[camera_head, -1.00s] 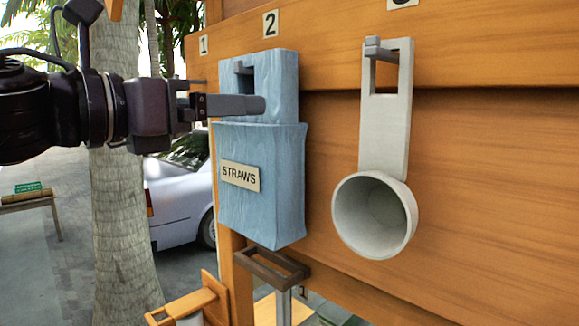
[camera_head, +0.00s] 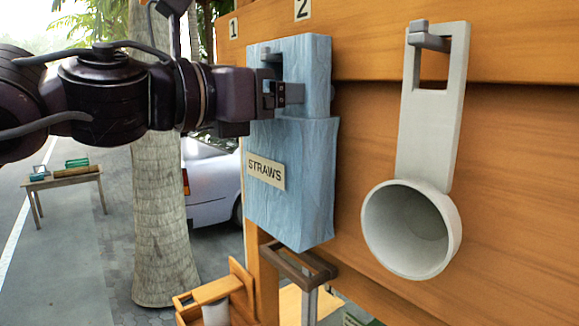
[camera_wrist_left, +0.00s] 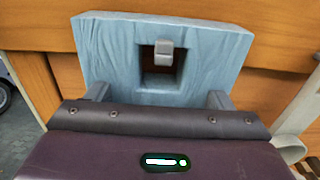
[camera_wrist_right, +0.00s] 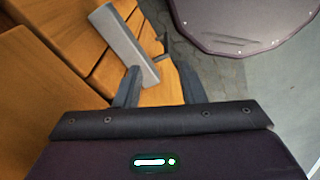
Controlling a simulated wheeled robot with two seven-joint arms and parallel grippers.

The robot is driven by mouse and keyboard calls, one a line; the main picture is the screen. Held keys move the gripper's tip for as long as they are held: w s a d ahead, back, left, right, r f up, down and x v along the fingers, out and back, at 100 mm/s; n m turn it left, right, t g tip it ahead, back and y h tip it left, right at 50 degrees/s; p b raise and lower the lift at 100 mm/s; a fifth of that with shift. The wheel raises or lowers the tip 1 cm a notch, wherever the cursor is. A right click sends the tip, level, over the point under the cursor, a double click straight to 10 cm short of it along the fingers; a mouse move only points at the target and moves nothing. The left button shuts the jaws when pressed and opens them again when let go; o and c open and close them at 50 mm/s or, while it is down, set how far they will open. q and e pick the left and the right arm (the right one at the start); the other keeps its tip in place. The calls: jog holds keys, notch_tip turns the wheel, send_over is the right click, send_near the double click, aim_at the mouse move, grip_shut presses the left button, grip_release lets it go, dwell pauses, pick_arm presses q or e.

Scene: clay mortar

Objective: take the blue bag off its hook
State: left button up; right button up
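The blue bag (camera_head: 290,190), labelled STRAWS, hangs upright on the wooden board under number 2. Its upper panel has a square opening with a grey hook (camera_head: 270,58) through it. The left wrist view shows the bag's panel (camera_wrist_left: 110,55) and hook (camera_wrist_left: 164,47) straight ahead. My left gripper (camera_head: 280,95) is at the upper panel, just below the opening. Its fingers (camera_wrist_left: 158,97) are wide apart, one towards each side of the panel; their tips are partly hidden, and contact cannot be told. My right gripper (camera_wrist_right: 158,87) is open and empty, outside the head view.
A pale grey cup holder (camera_head: 425,150) hangs on another hook to the right of the bag. A dark bracket (camera_head: 298,262) and a wooden box (camera_head: 222,290) are below. In the right wrist view, a grey bar (camera_wrist_right: 124,45) lies ahead near orange planks (camera_wrist_right: 75,45).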

pick_arm(q)
jog(key=shift+s+a+r, duration=0.1)
jog(key=shift+s+a, duration=0.1)
jog(key=shift+a, duration=0.1)
jog(key=shift+c, duration=1.1)
jog(key=shift+a, duration=0.1)
jog(key=shift+c, duration=2.5)
jog(key=shift+w+d, duration=0.25)
jog(key=shift+d, duration=0.05)
jog(key=shift+s+a+r, duration=0.2)
jog(key=shift+a+r, duration=0.05)
jog(key=s+a+r, duration=0.2)
jog(key=a, duration=0.1)
jog(key=s+a+r, duration=0.2)
jog(key=a, duration=0.1)
jog(key=s+a+r, duration=0.2)
jog(key=s+a, duration=0.1)
jog(key=a, duration=0.1)
jog(key=shift+s+r, duration=0.1)
jog(key=shift+r, duration=0.3)
jog(key=shift+c, duration=0.5)
jog(key=shift+s+a+r, duration=0.3)
jog(key=shift+s+a, duration=0.05)
jog(key=shift+a, duration=0.15)
pick_arm(e)
jog(key=shift+s+a, duration=0.25)
jog(key=shift+a, duration=0.4)
